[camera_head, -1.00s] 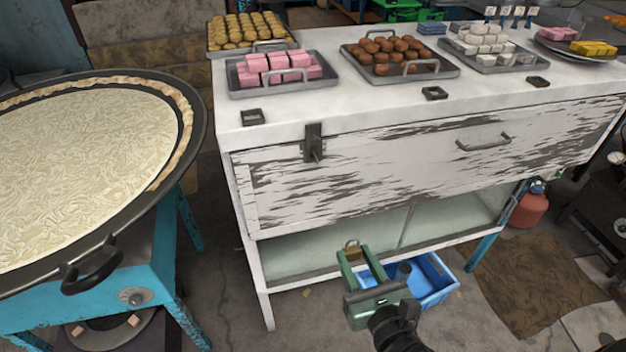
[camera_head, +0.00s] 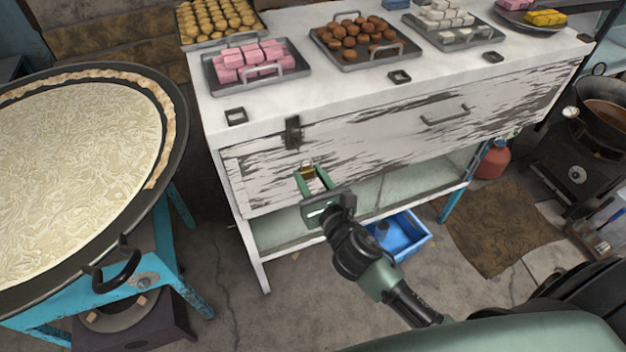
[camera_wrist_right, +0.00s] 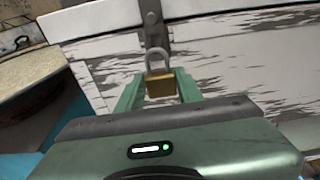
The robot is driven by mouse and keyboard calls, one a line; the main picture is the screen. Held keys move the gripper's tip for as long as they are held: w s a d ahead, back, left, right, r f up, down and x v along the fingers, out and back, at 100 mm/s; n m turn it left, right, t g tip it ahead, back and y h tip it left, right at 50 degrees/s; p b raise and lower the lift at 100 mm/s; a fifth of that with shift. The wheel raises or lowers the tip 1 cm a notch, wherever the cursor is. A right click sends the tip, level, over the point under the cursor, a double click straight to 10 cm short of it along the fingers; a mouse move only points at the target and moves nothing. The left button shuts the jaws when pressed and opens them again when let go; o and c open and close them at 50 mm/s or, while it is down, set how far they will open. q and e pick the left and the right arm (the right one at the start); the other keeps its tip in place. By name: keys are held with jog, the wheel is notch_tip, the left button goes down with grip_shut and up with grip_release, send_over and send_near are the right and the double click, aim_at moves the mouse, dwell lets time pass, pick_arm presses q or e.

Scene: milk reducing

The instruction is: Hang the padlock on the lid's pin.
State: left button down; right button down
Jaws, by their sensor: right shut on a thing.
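My right gripper (camera_head: 312,181) is shut on the brass padlock (camera_head: 307,170), low in front of the white cabinet's front panel. In the right wrist view the padlock (camera_wrist_right: 161,84) sits between the green fingers with its grey shackle upward. The dark metal hasp (camera_head: 293,131) hangs from the lid's front edge, above and slightly left of the padlock. In the right wrist view the hasp (camera_wrist_right: 153,22) is just beyond the shackle; I cannot tell if they touch. The pin is too small to make out clearly. My left gripper is not in view.
The white cabinet top (camera_head: 350,95) holds trays of pink blocks (camera_head: 247,62), brown balls (camera_head: 357,40) and white cubes. A large round pan (camera_head: 90,160) on a blue stand is at the left. A blue crate (camera_head: 405,240) lies on the floor below the cabinet.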

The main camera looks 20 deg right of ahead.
aim_at(305, 167)
jog(key=shift+w+f+b, duration=0.15)
jog(key=shift+w+b, duration=0.35)
jog(key=shift+w, duration=1.55)
jog(key=shift+w+a+f+b, duration=0.1)
jog(key=shift+w+b, duration=0.25)
jog(key=shift+w, duration=0.4)
jog(key=shift+w+f, duration=0.4)
jog(key=shift+w, duration=0.25)
jog(key=c, duration=0.9)
grip_release()
jog(key=shift+o, duration=0.2)
jog(key=shift+f, duration=0.1)
